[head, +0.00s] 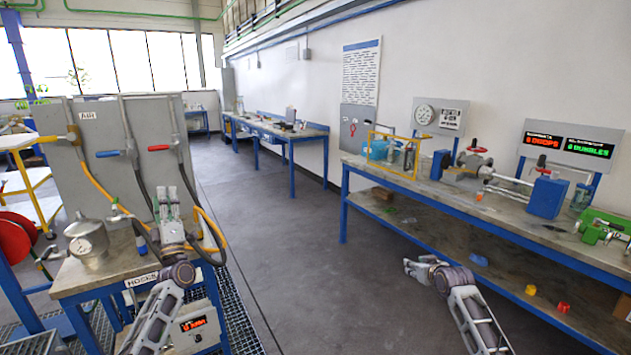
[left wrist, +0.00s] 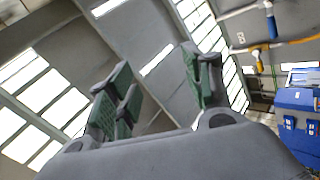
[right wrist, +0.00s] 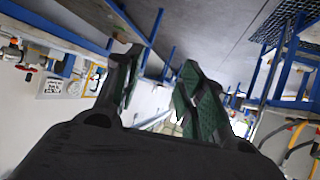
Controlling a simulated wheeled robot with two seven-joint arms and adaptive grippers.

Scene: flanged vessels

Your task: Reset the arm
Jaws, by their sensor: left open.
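My left arm comes in at the lower left of the head view. Its gripper (head: 167,200) points up in front of the grey panel, beside the hose bench. In the left wrist view the green-padded fingers (left wrist: 160,90) stand apart with nothing between them. My right arm rises from the bottom right of centre in the head view. Its gripper (head: 408,266) points left over the open floor. In the right wrist view its fingers (right wrist: 160,92) are apart and empty. Neither gripper is seen touching anything.
The hose bench (head: 68,278) stands at left, with a metal vessel (head: 88,243) and hoses hanging near my left gripper. A long blue-framed workbench (head: 480,200) with fittings runs along the right wall. The grey floor (head: 290,240) between is clear.

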